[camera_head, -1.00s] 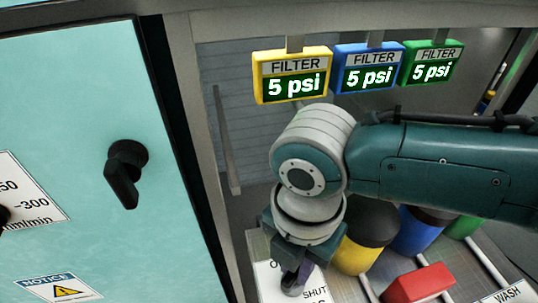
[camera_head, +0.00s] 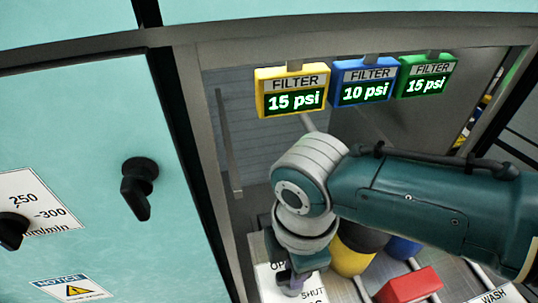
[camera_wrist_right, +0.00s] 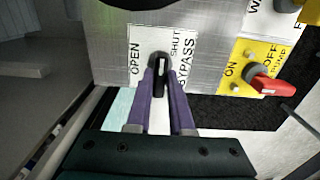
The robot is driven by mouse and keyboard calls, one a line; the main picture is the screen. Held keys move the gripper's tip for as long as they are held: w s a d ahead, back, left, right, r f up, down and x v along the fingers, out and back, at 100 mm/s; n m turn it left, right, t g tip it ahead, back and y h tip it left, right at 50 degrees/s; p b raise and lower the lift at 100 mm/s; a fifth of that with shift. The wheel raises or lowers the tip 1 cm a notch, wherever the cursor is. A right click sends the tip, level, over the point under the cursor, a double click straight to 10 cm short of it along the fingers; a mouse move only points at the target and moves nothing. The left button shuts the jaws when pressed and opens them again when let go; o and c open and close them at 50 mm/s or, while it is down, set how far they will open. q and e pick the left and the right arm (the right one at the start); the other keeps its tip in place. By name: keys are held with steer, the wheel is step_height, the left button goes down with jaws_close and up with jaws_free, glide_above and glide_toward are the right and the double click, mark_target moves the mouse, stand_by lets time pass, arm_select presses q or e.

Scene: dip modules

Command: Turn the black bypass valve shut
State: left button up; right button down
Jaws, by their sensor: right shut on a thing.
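The black bypass valve handle (camera_wrist_right: 160,78) sits on a white label (camera_wrist_right: 135,45) reading OPEN at left, SHUT at upper right and BYPASS in the right wrist view. My right gripper (camera_wrist_right: 160,85) has its two purple fingers closed on either side of the handle. The handle lies roughly in line with the fingers, between the OPEN and SHUT words. In the head view the right gripper (camera_head: 292,280) is over the same label (camera_head: 312,295), and its arm hides part of the panel. My left gripper is out of view.
Filter displays read 15 psi on yellow (camera_head: 293,92), 10 psi on blue (camera_head: 364,84) and 15 psi on green (camera_head: 426,76). A red pump lever (camera_wrist_right: 272,86) on a yellow plate is right of the valve. A teal cabinet door (camera_head: 80,130) stands left.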

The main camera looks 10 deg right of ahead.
stand_by(0.3)
steer(key=c, duration=0.8)
jaws_free()
step_height(320, 180, up, 9)
steer(key=p, duration=0.4)
steer(key=shift+r+p, duration=0.3)
steer(key=shift+r, duration=0.2)
